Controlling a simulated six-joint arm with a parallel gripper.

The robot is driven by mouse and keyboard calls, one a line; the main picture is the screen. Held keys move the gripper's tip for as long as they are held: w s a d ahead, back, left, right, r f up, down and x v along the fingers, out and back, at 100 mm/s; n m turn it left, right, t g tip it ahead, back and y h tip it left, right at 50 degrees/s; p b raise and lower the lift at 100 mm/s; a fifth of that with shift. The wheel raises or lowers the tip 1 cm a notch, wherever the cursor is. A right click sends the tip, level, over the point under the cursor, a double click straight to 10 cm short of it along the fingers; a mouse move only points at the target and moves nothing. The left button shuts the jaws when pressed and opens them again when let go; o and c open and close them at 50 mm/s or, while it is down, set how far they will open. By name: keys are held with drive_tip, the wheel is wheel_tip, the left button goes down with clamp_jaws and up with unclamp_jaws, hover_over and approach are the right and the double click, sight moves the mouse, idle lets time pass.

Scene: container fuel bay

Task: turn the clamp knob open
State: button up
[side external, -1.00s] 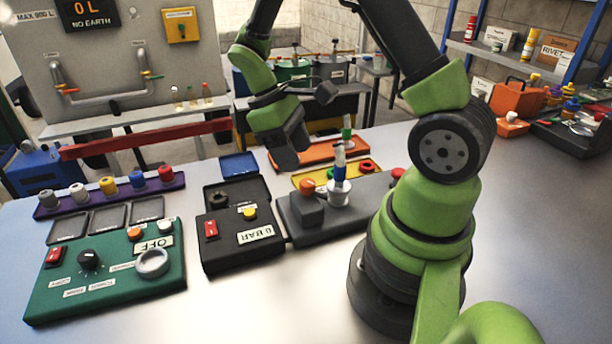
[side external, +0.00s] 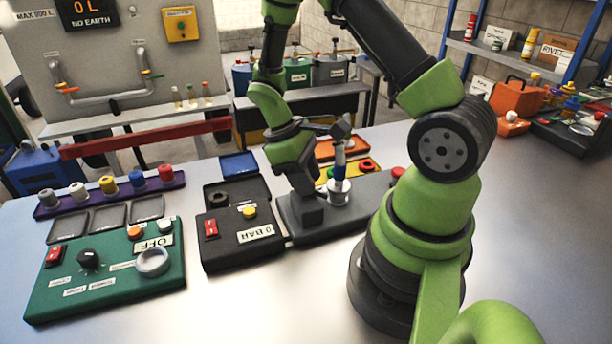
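A long dark grey fixture (side external: 362,205) lies on the metal bench. A raised grey block (side external: 307,211) stands near its left end, and a silver cup (side external: 339,193) holding a blue-and-white upright piece (side external: 340,165) stands right of it. My gripper (side external: 303,188) points down right over the block, beside the cup. The orange knob on the block, which may be the clamp knob, is hidden behind the gripper. The fingers are too dark and small to tell whether they are open, shut or touching the knob. A red knob (side external: 398,172) sits at the fixture's right end.
A black panel (side external: 238,249) reading 0 BAR lies left of the fixture, and a green control panel (side external: 110,306) further left. An orange tray (side external: 330,148) and a yellow tray (side external: 370,177) lie behind it. The bench front is clear.

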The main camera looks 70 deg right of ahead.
drive_tip(key=shift+m, duration=0.4)
drive_tip(key=m+y, duration=0.1)
drive_tip(key=m, duration=0.2)
drive_tip(key=shift+y, duration=0.4)
drive_tip(key=shift+d+m+t+y, duration=0.1)
drive_tip(key=shift+m+t+y, duration=0.3)
drive_tip(key=shift+m, duration=1.3)
drive_tip(key=o, duration=0.9)
drive_tip(key=v, duration=1)
drive_tip(key=shift+w+d+f, duration=0.1)
